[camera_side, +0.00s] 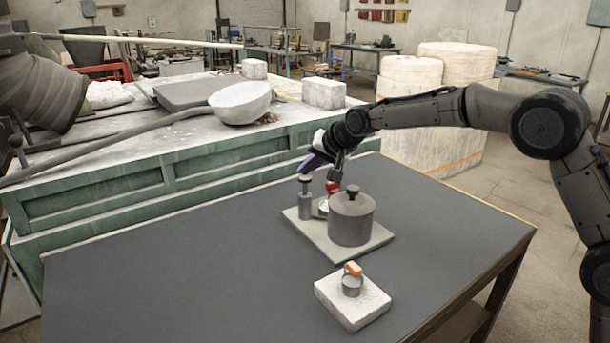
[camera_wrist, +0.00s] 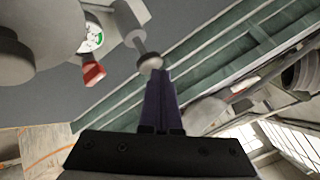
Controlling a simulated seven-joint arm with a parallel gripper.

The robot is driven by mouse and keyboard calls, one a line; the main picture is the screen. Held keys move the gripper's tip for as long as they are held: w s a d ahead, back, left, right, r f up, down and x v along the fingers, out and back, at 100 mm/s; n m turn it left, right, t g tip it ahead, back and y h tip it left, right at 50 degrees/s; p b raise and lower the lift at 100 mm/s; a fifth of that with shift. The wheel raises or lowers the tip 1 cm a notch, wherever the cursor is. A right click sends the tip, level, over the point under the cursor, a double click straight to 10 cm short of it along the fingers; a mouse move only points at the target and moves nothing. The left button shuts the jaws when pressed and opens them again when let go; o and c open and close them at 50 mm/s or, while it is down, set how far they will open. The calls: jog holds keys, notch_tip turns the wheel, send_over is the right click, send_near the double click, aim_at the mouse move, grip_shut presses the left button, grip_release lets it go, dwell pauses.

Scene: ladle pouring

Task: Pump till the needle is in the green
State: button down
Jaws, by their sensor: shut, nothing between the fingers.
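A grey lidded tank (camera_side: 351,220) stands on a pale base plate (camera_side: 350,257) on the dark table. Left of it is a hand pump (camera_side: 305,202) with a round knob (camera_side: 304,178) on its rod. A small white-faced gauge (camera_side: 323,207) sits between them; it also shows in the wrist view (camera_wrist: 91,38), with green on its face, but the needle is too small to read. A red handle (camera_wrist: 93,73) is beside it. My gripper (camera_side: 304,172) is shut and empty, its purple fingers (camera_wrist: 160,88) right at the pump knob (camera_wrist: 150,62). I cannot tell whether they touch.
A white block (camera_side: 365,305) with a small grey pot and orange piece (camera_side: 353,269) on it sits near the table's front. Behind is a green bench (camera_side: 170,178) with a big ladle (camera_side: 240,103). The table's left side is clear.

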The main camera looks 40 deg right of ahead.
aim_at(307, 179)
jog(key=shift+s+f, duration=0.1)
jog(key=shift+f, duration=1.55)
dwell(1.1)
jog(key=shift+r, duration=2.4)
jog(key=shift+r, duration=2.55)
